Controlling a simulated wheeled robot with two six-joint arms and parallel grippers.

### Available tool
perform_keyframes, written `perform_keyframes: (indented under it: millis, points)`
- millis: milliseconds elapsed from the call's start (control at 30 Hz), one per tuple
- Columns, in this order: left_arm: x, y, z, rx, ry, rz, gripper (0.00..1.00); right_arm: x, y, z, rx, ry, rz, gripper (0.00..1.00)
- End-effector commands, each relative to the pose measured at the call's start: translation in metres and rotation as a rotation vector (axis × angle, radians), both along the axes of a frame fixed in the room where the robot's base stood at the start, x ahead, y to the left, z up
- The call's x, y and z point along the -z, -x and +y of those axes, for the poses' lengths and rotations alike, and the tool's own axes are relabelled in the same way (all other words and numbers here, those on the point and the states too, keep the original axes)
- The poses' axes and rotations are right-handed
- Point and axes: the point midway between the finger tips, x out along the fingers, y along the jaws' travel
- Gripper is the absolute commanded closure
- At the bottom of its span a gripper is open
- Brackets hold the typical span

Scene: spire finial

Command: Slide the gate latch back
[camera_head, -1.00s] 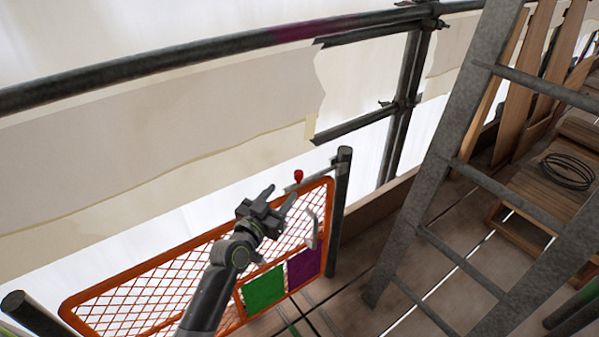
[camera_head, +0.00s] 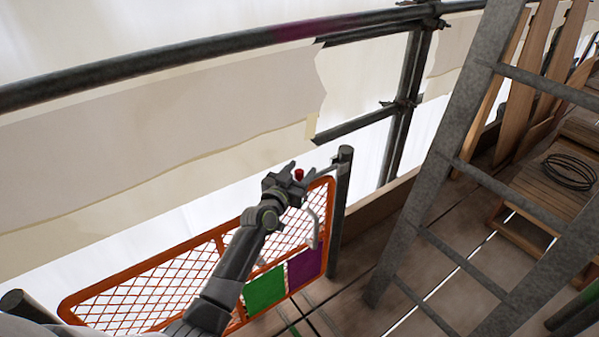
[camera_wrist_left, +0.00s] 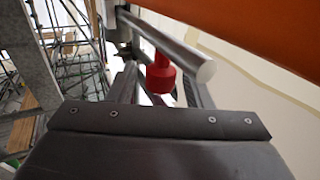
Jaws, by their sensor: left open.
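The orange mesh gate (camera_head: 165,267) stands at lower left with a green panel (camera_head: 264,290) and a purple panel (camera_head: 305,267). Its latch is a grey metal bar (camera_head: 322,169) at the top right corner beside the dark post (camera_head: 341,215), with a red knob (camera_head: 299,174). My left gripper (camera_head: 301,170) is open at the knob. In the left wrist view the red knob (camera_wrist_left: 160,76) hangs below the latch bar (camera_wrist_left: 178,50) and appears between the two open fingers (camera_wrist_left: 160,92). Whether either finger touches it I cannot tell. My right gripper is not in view.
A pale curved handle (camera_head: 318,230) stands out from the gate below the latch. A grey ladder (camera_head: 442,150) leans to the right. Dark scaffold rails (camera_head: 200,52) run behind. Coiled cable (camera_head: 568,171) lies on wood at the right. Planks (camera_head: 400,262) form the floor.

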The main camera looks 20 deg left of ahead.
Motion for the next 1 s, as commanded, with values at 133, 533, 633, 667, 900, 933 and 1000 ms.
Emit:
perform_keyframes:
  millis: [133, 533, 633, 667, 900, 933, 1000]
  points:
    - [0.000, 0.000, 0.000, 0.000, 0.000, 0.000, 0.67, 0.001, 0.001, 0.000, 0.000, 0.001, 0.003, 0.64]
    - [0.000, 0.000, 0.000, 0.000, -0.001, 0.000, 1.00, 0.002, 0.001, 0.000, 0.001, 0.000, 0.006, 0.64]
    - [0.001, 0.004, 0.004, -0.001, -0.002, 0.000, 1.00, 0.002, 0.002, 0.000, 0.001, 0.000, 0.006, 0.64]
    - [0.001, 0.006, 0.006, -0.002, -0.002, 0.001, 1.00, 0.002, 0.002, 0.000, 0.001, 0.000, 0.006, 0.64]
    - [0.001, 0.029, 0.024, 0.000, -0.002, 0.000, 1.00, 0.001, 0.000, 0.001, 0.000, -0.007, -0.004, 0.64]
    - [0.001, 0.031, 0.024, 0.000, -0.002, 0.000, 1.00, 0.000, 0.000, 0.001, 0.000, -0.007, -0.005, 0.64]
    - [0.000, 0.032, 0.025, 0.001, -0.002, -0.001, 1.00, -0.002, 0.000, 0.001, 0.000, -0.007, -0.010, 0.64]
